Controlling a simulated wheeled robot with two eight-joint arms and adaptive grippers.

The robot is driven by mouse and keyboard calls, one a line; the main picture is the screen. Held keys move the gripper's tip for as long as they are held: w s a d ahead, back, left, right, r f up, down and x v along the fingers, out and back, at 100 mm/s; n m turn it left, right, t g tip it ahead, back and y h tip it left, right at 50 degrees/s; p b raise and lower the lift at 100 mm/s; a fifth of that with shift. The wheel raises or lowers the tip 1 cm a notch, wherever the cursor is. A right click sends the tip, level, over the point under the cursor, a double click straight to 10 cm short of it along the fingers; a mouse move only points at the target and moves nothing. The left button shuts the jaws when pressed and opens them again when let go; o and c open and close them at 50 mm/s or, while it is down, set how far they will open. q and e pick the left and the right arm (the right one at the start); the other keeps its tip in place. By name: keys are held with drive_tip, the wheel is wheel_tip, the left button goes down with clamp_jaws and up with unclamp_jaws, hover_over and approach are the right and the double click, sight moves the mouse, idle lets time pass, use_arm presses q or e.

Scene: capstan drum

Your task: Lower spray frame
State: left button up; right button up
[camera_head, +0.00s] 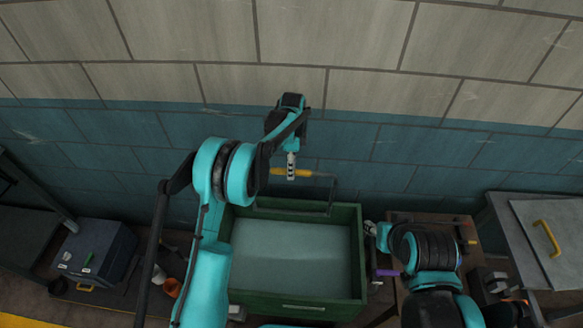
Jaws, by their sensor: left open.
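A dark, thin bar frame (333,190) with a yellow grip (305,173) stands above the back of the green tank (357,250); I take it for the spray frame. My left gripper (291,172) points down at the left part of the yellow grip. It is open, and its fingers overlap the grip in the picture; I cannot tell whether they touch it. My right gripper (371,232) is by the tank's right edge, partly hidden by my own arm, and its fingers are too small to read.
The tank holds a pale, flat surface (290,258). A brown table (400,218) with a purple item (386,273) is at right. A grey panel with a yellow handle (547,236) lies farther right. A dark box (95,250) and orange cup (172,287) are left. A tiled wall closes the back.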

use_arm(q)
clamp_jaws()
drive_tip(key=shift+s, duration=0.1)
drive_tip(key=shift+s+f+b, duration=0.1)
drive_tip(key=shift+s+b, duration=0.25)
drive_tip(key=shift+s, duration=0.3)
drive_tip(key=s+f+t+b, duration=0.3)
drive_tip(key=s+b, duration=0.1)
drive_tip(key=s, duration=0.4)
drive_tip(key=s+f+t+b, duration=0.3)
drive_tip(key=s+t+b, duration=0.1)
drive_tip(key=s, duration=0.5)
drive_tip(key=shift+b, duration=0.5)
drive_tip(key=shift+f, duration=0.1)
